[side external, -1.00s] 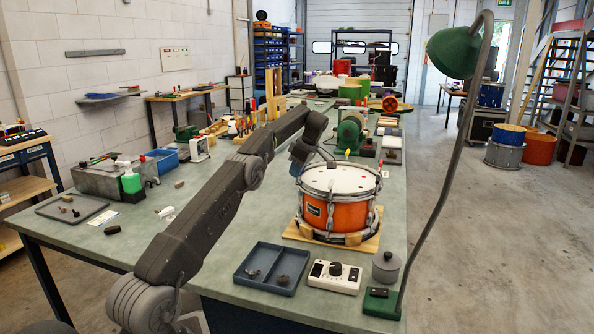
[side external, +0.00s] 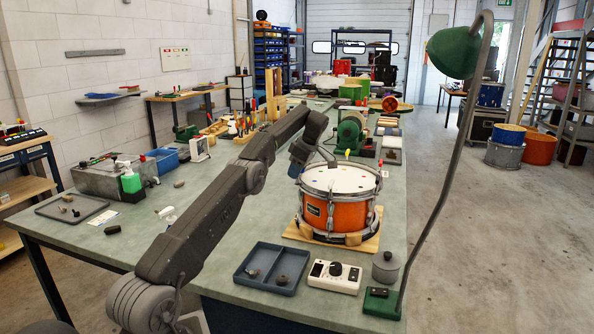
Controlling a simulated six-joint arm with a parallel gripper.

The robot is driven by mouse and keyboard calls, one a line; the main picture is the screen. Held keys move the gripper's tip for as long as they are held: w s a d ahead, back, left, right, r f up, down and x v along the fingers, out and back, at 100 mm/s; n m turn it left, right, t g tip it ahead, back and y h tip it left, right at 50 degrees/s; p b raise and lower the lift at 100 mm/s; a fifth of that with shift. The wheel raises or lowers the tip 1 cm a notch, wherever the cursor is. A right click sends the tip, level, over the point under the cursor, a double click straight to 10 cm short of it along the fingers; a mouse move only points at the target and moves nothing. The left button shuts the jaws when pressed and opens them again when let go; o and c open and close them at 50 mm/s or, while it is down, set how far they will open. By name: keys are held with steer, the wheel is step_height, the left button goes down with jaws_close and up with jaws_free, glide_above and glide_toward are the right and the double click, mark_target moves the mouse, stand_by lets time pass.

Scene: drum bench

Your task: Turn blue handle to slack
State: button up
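An orange drum (side external: 339,213) with a white head and metal rim sits on a wooden board (side external: 368,243) on the bench. A yellow-tipped handle (side external: 347,153) stands at its far rim and a red-tipped one (side external: 379,172) at its right rim. I cannot make out a blue handle clearly; a small bluish patch shows at the drum's left rim, beside my wrist. My gripper (side external: 328,160) is over the drum's far left rim. Its fingers are small and partly hidden by the wrist, so I cannot see whether they are open or touching anything.
A blue-grey tray (side external: 240,278) with small dark parts, a white box with a black knob (side external: 334,277) and a grey lidded pot (side external: 386,267) stand in front of the drum. A green lamp (side external: 455,52) arches up at the right. A green machine (side external: 351,137) stands behind.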

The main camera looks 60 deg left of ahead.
stand_by(0.4)
steer(key=m+t, duration=0.1)
steer(key=m, duration=0.3)
steer(key=shift+y, duration=0.4)
steer(key=m+t, duration=0.1)
steer(key=m, duration=0.3)
steer(key=shift+t, duration=0.4)
steer(key=m+t, duration=0.1)
steer(key=m, duration=0.3)
steer(key=shift+t, duration=0.3)
steer(key=m, duration=0.2)
steer(key=m+t, duration=0.1)
steer(key=m, duration=0.2)
steer(key=shift+t+h, duration=0.3)
steer(key=shift+h, duration=0.1)
steer(key=v, duration=1.4)
steer(key=s+d+r+m, duration=0.1)
steer(key=d+m, duration=0.1)
steer(key=d, duration=0.8)
steer(key=s+d+r+m+t+h, duration=0.1)
steer(key=s+d+r, duration=0.1)
steer(key=d, duration=0.8)
steer(key=shift+s+d+m, duration=0.2)
steer(key=shift+s+m, duration=0.15)
steer(key=shift+m, duration=0.05)
